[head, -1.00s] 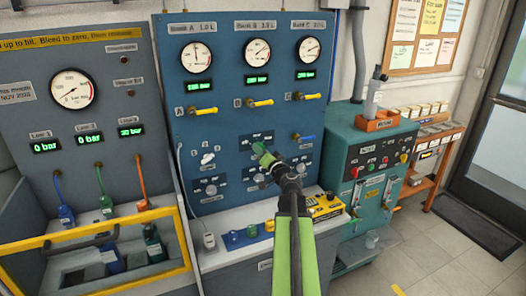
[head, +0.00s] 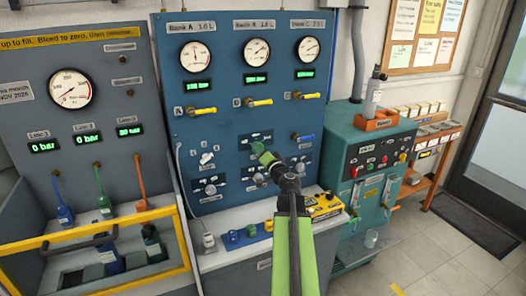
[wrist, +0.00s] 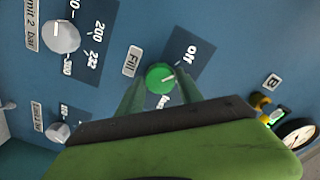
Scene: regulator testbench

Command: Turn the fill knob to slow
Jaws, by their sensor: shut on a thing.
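The green fill knob (wrist: 158,77) is on the blue panel in the wrist view, beside a "Fill" label (wrist: 132,61). Its white mark points right and slightly up in that picture. A dark label plate with "Off" (wrist: 190,54) lies up and right of it; another word below the knob is partly covered. My gripper (wrist: 161,84) has one finger on each side of the knob and is shut on it. In the head view my gripper (head: 262,151) reaches the middle of the panel and mostly hides the knob.
A grey limit knob (wrist: 61,37) and a lower grey knob (wrist: 58,132) sit left of the fill knob in the wrist view. A white ledge (head: 218,262) lies below.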

